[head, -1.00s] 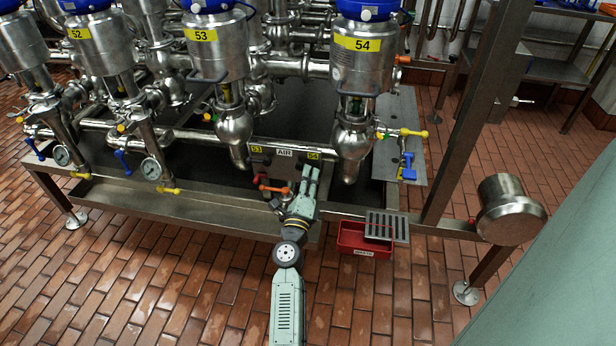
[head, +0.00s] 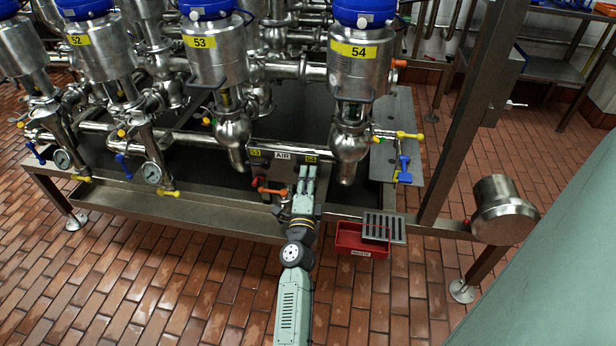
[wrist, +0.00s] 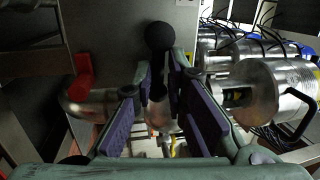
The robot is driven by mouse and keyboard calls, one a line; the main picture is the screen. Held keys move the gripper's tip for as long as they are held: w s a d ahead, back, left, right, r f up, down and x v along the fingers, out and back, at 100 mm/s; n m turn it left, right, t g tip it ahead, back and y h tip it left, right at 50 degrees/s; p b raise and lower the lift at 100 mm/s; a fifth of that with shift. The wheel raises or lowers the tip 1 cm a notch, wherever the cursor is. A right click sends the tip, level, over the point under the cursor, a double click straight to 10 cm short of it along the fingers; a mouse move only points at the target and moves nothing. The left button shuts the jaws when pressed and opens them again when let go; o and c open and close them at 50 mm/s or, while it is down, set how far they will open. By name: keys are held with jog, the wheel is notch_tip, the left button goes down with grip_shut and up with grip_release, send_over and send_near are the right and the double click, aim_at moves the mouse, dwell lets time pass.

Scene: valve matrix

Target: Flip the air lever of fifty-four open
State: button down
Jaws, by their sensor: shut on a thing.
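The AIR plate (head: 283,155) sits low on the rack, with a yellow 53 tag at its left and a yellow 54 tag (head: 311,158) at its right. My gripper (head: 306,172) is just below the 54 tag and hides the lever there in the head view. In the wrist view its purple-padded fingers (wrist: 163,88) are closed around the stem of a dark lever with a black ball end (wrist: 159,37), which I take as the air lever of fifty-four. The ball stands out past the fingertips. The lever's base is hidden.
An orange lever (head: 270,190) under the 53 tag is close left of my gripper. A red tray (head: 352,240) with a grate (head: 384,227) is at the right. Valve 54 (head: 355,70) stands above.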

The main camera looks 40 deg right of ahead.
jog(key=shift+w+a+f, duration=0.1)
jog(key=shift+f, duration=0.05)
jog(key=c, duration=1.7)
grip_release()
jog(key=v, duration=0.7)
jog(key=shift+s+a, duration=0.1)
jog(key=shift+s, duration=0.15)
